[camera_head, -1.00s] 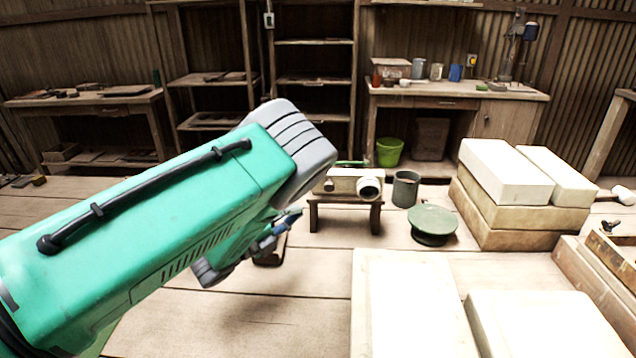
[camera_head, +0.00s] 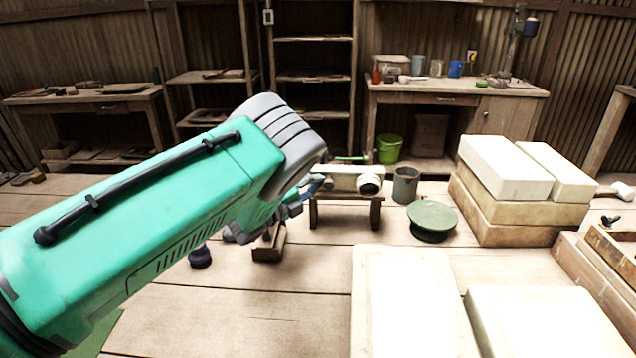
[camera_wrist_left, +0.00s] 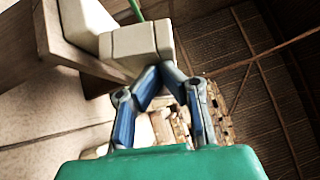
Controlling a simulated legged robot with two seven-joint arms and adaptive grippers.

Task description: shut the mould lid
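A pale block-shaped unit with a round white end (camera_head: 369,184) sits on a low brown stand (camera_head: 345,212) in the head view. I cannot tell for sure whether it is the mould, or which part is its lid. My left gripper (camera_head: 318,183) is at the left end of this unit, mostly hidden behind my green arm. In the left wrist view pale blocks (camera_wrist_left: 136,46) lie just beyond the left gripper (camera_wrist_left: 160,70). Its blue-grey fingers bend inward and their tips nearly meet, with nothing seen between them. Contact with the block is unclear. My right gripper is not in view.
A grey bucket (camera_head: 405,185) and a round green-topped object (camera_head: 433,216) stand right of the stand. Large pale slabs (camera_head: 505,168) are stacked at right, with more (camera_head: 410,305) in front. A small brown block (camera_head: 268,243) lies below my arm.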

